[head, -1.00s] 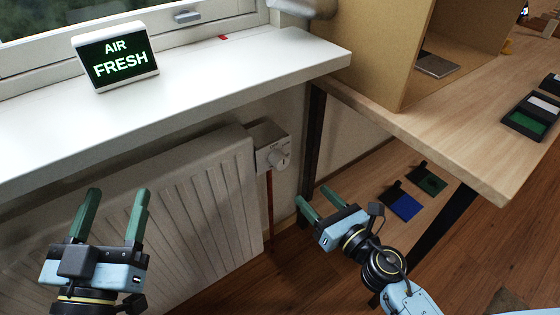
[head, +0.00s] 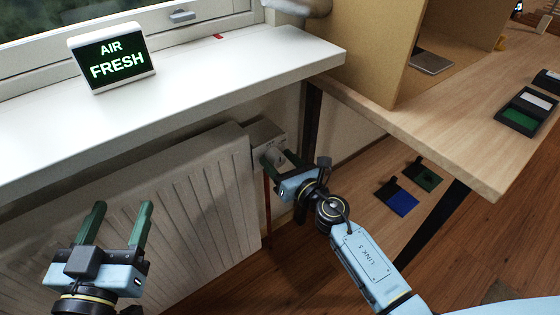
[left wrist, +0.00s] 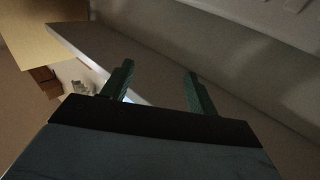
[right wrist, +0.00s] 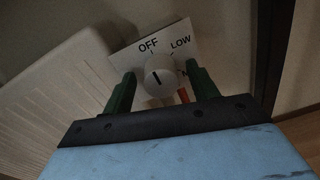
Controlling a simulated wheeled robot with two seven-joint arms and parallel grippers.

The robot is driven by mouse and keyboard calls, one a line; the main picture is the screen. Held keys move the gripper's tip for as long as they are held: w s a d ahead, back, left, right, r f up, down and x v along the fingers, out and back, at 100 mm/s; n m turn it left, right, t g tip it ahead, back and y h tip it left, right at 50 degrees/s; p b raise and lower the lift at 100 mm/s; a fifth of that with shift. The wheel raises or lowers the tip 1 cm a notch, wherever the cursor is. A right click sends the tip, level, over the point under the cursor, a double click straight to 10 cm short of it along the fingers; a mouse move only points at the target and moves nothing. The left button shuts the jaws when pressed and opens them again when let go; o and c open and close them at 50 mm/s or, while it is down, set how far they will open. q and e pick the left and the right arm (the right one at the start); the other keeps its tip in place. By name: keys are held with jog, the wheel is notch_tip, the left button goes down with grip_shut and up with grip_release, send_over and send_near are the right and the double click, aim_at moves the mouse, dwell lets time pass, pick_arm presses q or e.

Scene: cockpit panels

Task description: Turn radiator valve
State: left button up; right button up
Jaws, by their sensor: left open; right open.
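The radiator valve is a round pale knob (right wrist: 161,75) on a white plate (right wrist: 187,40) marked OFF and LOW, with another label partly hidden. A dark line marks the knob's face. My right gripper (right wrist: 157,90) is open, with its green fingers to either side of the knob; I cannot tell whether they touch it. In the head view, the right gripper (head: 280,162) covers part of the knob at the radiator's right end. The white ribbed radiator (head: 190,200) stands under the sill. My left gripper (head: 120,225) is open and empty in front of the radiator.
The white windowsill (head: 200,85) juts out above the radiator and carries an AIR FRESH sign (head: 112,57). A wooden desk (head: 440,120) with a dark leg stands to the right. A red-brown pipe (head: 267,205) runs down below the valve.

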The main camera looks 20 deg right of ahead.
jog(key=c, duration=1)
